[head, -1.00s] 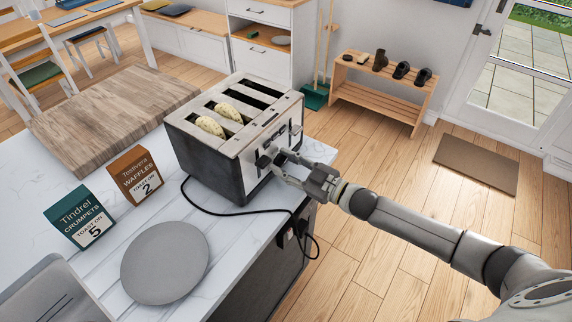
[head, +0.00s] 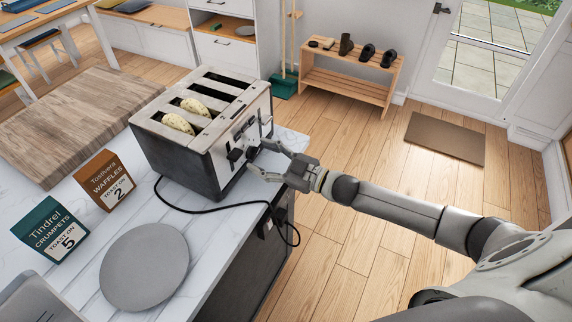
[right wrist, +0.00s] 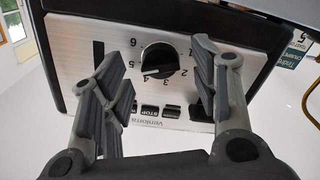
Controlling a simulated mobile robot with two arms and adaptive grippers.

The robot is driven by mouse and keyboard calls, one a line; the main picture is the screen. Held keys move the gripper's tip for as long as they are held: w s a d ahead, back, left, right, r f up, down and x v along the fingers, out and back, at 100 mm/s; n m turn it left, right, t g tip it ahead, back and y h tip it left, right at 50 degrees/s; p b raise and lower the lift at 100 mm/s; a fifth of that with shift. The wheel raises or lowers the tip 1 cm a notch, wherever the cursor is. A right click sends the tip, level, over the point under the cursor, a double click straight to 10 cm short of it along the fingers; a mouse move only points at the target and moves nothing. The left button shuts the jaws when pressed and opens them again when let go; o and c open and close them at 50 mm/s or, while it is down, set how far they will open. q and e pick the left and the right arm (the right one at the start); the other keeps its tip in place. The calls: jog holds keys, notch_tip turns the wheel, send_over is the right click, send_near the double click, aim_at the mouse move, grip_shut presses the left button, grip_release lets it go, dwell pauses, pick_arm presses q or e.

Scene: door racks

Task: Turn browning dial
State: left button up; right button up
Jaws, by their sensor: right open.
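The toaster (head: 170,158) stands on the white counter, with two pale, speckled pieces (head: 178,123) in its slots. In the right wrist view its dark round browning dial (right wrist: 158,58) sits on the metal control panel (right wrist: 105,30), ringed by numbers. My right gripper (head: 259,158) is open in front of the panel, with a finger on each side of the dial in the wrist view. No contact with the dial is visible. A waffles box (head: 104,181) reads "toast on 2"; a crumpets box (head: 50,231) reads "toast on 5". My left gripper is not in view.
A grey plate (head: 145,268) lies on the counter in front of the toaster. A black cord (head: 215,207) runs over the counter edge. A wooden board (head: 75,120) lies behind left.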

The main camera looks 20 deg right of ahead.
jog(key=v, duration=1)
jog(key=shift+s+d, duration=0.1)
jog(key=s+d+f+m+g+h, duration=0.1)
jog(key=s+d+f+m+h, duration=0.15)
jog(key=f, duration=0.75)
jog(key=s+d+f+m+g+h, duration=0.15)
jog(key=d+f+h, duration=0.25)
jog(key=f, duration=0.7)
jog(key=s+d+f+m+g+h, duration=0.1)
jog(key=s+d+f+m+h, duration=0.2)
jog(key=f, duration=0.7)
jog(key=s+a+f+m+g+h+b, duration=0.15)
jog(key=s+f+g, duration=0.25)
jog(key=s+f, duration=0.95)
jog(key=s+a+f+g, duration=0.2)
jog(key=s+a+f, duration=0.2)
jog(key=s, duration=0.6)
jog(key=s+a+f+m+g, duration=0.1)
jog(key=s+a+f+g, duration=0.2)
jog(key=s, duration=0.8)
jog(key=shift+a+f+g, duration=0.35)
jog(key=shift+a+f, duration=0.35)
jog(key=shift+a, duration=0.4)
jog(key=shift+s, duration=0.1)
